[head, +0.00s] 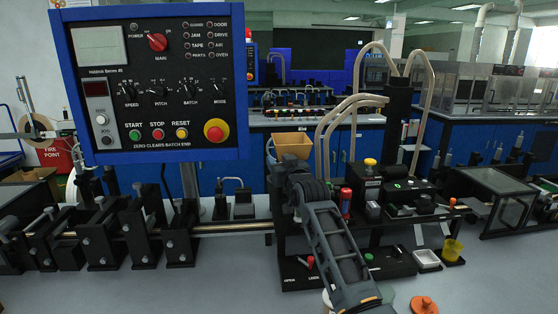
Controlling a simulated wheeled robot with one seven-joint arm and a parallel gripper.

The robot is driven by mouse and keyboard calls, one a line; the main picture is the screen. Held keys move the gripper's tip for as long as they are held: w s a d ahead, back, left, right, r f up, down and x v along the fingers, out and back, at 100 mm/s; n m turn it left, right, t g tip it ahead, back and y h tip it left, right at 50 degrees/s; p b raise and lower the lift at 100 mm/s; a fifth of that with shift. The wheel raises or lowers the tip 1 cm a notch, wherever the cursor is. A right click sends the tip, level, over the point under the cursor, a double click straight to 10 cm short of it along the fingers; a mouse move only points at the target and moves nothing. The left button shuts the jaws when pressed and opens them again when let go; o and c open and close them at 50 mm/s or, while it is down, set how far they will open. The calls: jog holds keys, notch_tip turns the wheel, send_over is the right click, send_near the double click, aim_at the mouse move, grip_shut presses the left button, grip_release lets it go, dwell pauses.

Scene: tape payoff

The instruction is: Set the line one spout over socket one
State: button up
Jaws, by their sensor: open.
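Several tan curved tubes rise around a black column on the machine at centre right. One pair of tubes (345,113) bends low to the left, and another tube (362,62) arches higher. I cannot tell which is the line one spout, and no socket is readable as socket one. My dark grey arm reaches up from the bottom centre in front of the machine. My gripper (288,168) is at its far end, small and dark, just below a tan hopper (292,145). It is open; its fingertips are hard to make out, and nothing shows held.
A blue-framed control panel (150,140) stands large at left. Black roller stands (100,235) line the left bench. At right are a yellow cup (453,250), a white tray (427,259) and an orange knob-like piece (424,305). The bench front at left is clear.

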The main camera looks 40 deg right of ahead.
jog(key=shift+w+d, duration=0.1)
jog(key=shift+w, duration=0.15)
jog(key=shift+c, duration=0.2)
grip_shut()
dwell(0.4)
